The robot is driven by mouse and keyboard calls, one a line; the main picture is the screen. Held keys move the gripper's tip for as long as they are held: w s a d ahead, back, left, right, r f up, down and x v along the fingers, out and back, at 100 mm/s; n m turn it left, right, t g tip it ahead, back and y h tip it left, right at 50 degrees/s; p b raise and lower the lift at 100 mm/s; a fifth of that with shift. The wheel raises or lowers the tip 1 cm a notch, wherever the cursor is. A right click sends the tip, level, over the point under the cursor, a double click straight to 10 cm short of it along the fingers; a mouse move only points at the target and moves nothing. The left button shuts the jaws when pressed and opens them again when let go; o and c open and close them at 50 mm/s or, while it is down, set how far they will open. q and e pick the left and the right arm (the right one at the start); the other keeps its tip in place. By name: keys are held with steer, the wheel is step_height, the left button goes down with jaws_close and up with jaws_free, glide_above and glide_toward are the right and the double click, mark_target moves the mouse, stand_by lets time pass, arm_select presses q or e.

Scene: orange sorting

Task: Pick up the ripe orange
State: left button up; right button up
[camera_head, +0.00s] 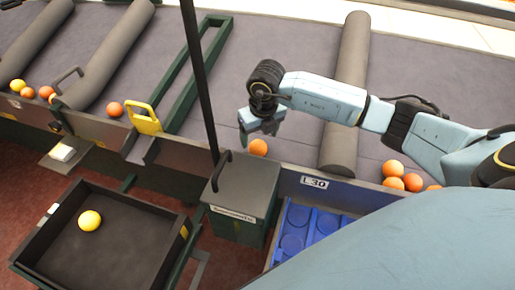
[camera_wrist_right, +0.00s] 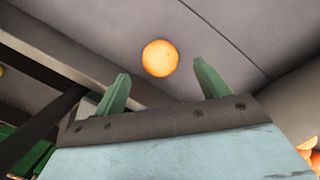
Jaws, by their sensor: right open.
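An orange (camera_head: 258,147) lies alone on the grey sorting surface, close to its front wall. My right gripper (camera_head: 252,142) is above and just beside it in the head view. In the right wrist view the same orange (camera_wrist_right: 160,58) shows beyond and between the two green fingertips (camera_wrist_right: 162,85), not touching them. The right gripper is open and empty. More oranges lie to the right (camera_head: 393,169) and to the left (camera_head: 115,109) on the same surface. My left gripper does not show.
Grey padded rollers (camera_head: 352,75) divide the surface. A dark tray (camera_head: 130,245) at the lower left holds one yellow-orange fruit (camera_head: 90,220). A grey-green box (camera_head: 243,185), a dark post (camera_head: 199,80) and a blue crate (camera_head: 318,222) stand near the front wall.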

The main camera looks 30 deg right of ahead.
mark_target(258, 143)
steer(key=shift+f, duration=0.65)
steer(key=f, duration=0.4)
steer(key=shift+w+f+b, duration=0.1)
steer(key=shift+w+b, duration=0.25)
steer(key=shift+w, duration=0.05)
steer(key=shift+c, duration=1.4)
steer(key=c, duration=0.7)
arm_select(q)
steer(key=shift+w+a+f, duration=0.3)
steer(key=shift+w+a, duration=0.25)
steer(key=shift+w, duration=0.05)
arm_select(e)
steer(key=shift+c, duration=0.3)
